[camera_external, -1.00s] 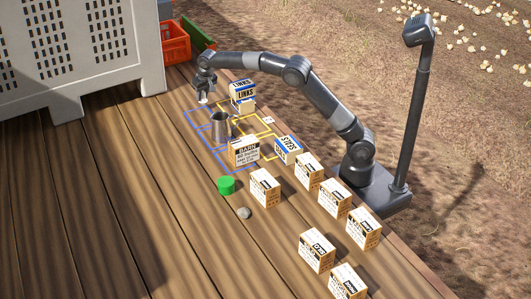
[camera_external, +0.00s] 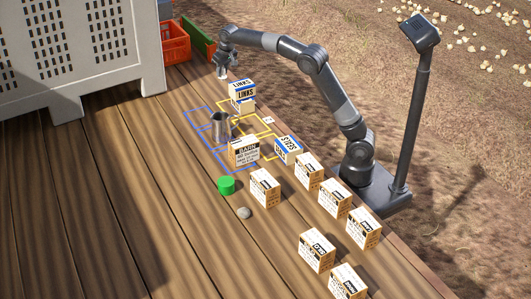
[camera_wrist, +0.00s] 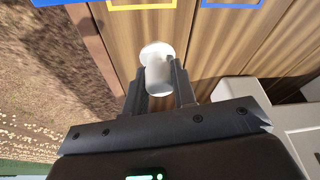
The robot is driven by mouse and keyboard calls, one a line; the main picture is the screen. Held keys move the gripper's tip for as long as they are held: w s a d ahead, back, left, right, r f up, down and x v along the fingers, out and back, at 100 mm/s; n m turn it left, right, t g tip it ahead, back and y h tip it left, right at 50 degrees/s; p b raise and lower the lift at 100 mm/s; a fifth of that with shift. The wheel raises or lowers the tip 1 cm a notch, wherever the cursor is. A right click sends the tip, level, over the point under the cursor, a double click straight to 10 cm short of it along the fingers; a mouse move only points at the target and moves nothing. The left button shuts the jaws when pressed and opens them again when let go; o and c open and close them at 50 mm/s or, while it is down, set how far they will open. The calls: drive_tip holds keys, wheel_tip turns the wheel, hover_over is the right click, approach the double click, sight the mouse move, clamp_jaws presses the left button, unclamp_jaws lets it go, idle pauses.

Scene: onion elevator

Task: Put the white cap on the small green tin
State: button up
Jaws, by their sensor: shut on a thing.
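The small green tin (camera_external: 227,186) stands upright on the wooden deck, left of a carton. My gripper (camera_external: 222,75) is raised at the far end of the deck, well away from the tin and behind the stacked LINKS boxes. In the wrist view my gripper (camera_wrist: 158,72) is shut on the white cap (camera_wrist: 157,52), which shows as a pale round end with a narrower white part between the fingers. The cap is too small to make out clearly in the external view. The tin is not visible in the wrist view.
LINKS boxes (camera_external: 242,91), a metal cup (camera_external: 221,127) and a BARN carton (camera_external: 244,152) stand around blue and yellow outlines. Several cartons (camera_external: 335,198) line the right edge. A large grey crate (camera_external: 80,45) stands at left; the left deck is clear.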

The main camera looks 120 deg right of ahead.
drive_tip(key=w+a+r+n+t+y, duration=0.1)
drive_tip(key=w+a+n, duration=0.4)
drive_tip(key=w+a, duration=0.45)
drive_tip(key=w+a+r+n+t+y, duration=0.15)
drive_tip(key=w+a+n, duration=0.4)
drive_tip(key=a, duration=0.75)
drive_tip(key=n+y, duration=0.2)
drive_tip(key=n, duration=0.7)
hover_over(226, 181)
wheel_tip(226, 181, down, 5)
drive_tip(key=shift+f, duration=0.1)
wheel_tip(226, 181, down, 4)
drive_tip(key=shift+r, duration=0.25)
